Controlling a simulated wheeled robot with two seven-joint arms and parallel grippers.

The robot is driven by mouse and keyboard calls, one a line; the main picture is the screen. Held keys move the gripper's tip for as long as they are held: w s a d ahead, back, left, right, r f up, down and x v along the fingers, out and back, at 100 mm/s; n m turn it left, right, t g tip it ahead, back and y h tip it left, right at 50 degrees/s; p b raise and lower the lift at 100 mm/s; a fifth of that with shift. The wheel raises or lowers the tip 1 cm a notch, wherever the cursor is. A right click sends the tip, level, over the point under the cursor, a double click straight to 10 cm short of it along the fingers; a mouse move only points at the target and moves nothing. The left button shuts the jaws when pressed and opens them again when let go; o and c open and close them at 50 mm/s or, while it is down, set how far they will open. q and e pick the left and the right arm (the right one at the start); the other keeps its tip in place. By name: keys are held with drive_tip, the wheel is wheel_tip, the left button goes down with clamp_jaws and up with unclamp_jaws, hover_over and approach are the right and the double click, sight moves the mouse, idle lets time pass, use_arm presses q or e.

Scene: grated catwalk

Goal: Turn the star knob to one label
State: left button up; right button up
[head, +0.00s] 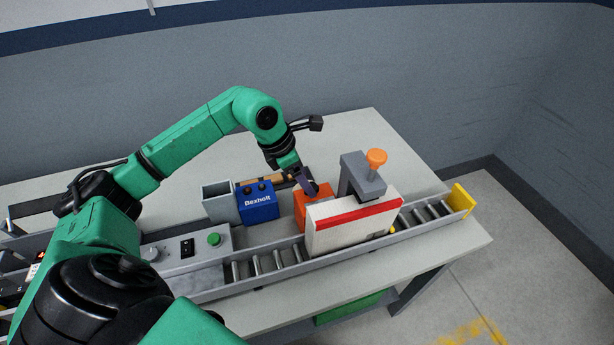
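An orange knob (377,158) stands upright on top of a grey bracket (361,178), at the right part of the table. Its lobes are too small to make out, and I see no readable label beside it. My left gripper (309,186) points down to the left of the bracket, apart from the orange knob. Its dark fingertips are close above or against an orange block (312,203); I cannot tell whether they touch. The finger gap is too small to judge. A smaller grey knob (152,254) is on the control box at the left. My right gripper is not in view.
A white box with a red stripe (345,229) stands on the roller conveyor (274,262), partly hiding the orange block and bracket. A blue Bexholt box (258,202) and a grey open bin (219,203) stand behind the conveyor. A yellow end stop (461,200) closes its right end. The table's back right (370,130) is clear.

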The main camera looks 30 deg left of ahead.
use_arm(q)
drive_tip(key=shift+w+d+f, duration=0.15)
drive_tip(key=shift+d+f, duration=0.1)
drive_tip(key=shift+f, duration=0.25)
drive_tip(key=shift+d+f, duration=0.1)
drive_tip(key=shift+f, duration=0.15)
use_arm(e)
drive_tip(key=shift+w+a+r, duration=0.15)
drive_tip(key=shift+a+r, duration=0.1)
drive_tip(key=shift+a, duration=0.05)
use_arm(q)
clamp_jaws()
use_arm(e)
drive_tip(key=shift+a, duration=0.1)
use_arm(q)
drive_tip(key=shift+f, duration=0.1)
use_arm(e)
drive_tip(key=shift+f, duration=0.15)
